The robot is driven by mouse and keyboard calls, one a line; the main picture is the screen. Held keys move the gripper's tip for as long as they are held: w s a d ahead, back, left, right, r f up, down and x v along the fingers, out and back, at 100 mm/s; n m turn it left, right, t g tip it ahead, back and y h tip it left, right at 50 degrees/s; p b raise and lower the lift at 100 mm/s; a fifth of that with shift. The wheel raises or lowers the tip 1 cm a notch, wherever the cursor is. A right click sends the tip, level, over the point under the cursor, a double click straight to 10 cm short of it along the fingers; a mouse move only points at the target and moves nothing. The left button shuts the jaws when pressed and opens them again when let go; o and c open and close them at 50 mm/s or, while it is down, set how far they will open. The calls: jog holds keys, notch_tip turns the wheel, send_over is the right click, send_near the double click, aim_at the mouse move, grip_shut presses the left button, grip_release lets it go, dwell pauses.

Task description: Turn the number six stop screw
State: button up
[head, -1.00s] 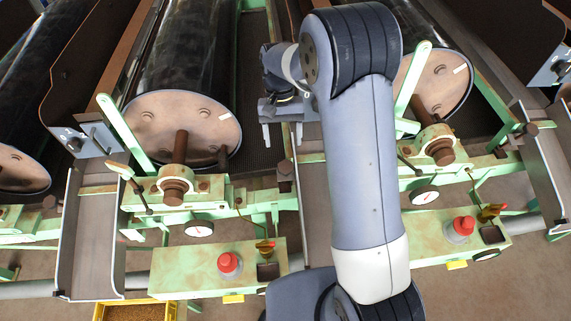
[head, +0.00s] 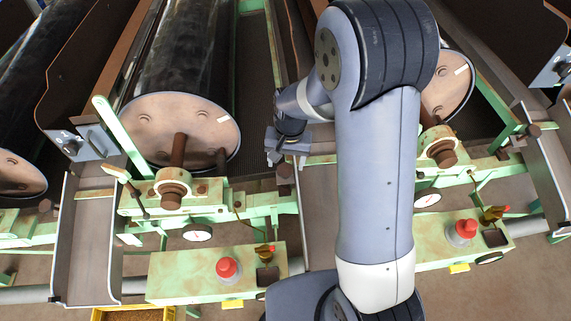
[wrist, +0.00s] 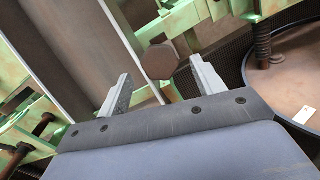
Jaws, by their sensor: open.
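A brown hex-headed screw (head: 284,171) stands on the green frame between the two middle drum stations. I see no number by it. In the wrist view the hex head (wrist: 160,61) lies just ahead of and between the two finger tips. My gripper (head: 286,158) hangs right at this screw in the head view, jaws apart. In the wrist view my gripper (wrist: 160,72) shows its two grey fingers spread with nothing held. Whether a finger touches the screw cannot be told.
A drum (head: 180,130) with a brown shaft stands left of the screw; another drum (head: 447,88) is partly behind my arm. A control box (head: 195,275) with a red button (head: 228,268) and a dial gauge (head: 198,233) lie in front. A grey chute (head: 90,240) stands at left.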

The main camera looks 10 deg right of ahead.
aim_at(286, 169)
jog(key=shift+a+f, duration=0.1)
jog(key=shift+f, duration=1.35)
jog(key=shift+c, duration=0.5)
jog(key=c, duration=0.9)
jog(key=shift+o, duration=0.2)
jog(key=m+y+b, duration=0.1)
jog(key=m+b, duration=0.1)
jog(key=m, duration=0.2)
jog(key=shift+f, duration=0.1)
jog(key=shift+s+d+m+t+y+b, duration=0.1)
jog(key=shift+m+t+y+b, duration=0.3)
jog(key=shift+m, duration=0.85)
jog(key=shift+d+m+t+y+b, duration=0.15)
jog(key=shift+m+b, duration=0.4)
jog(key=shift+m, duration=0.7)
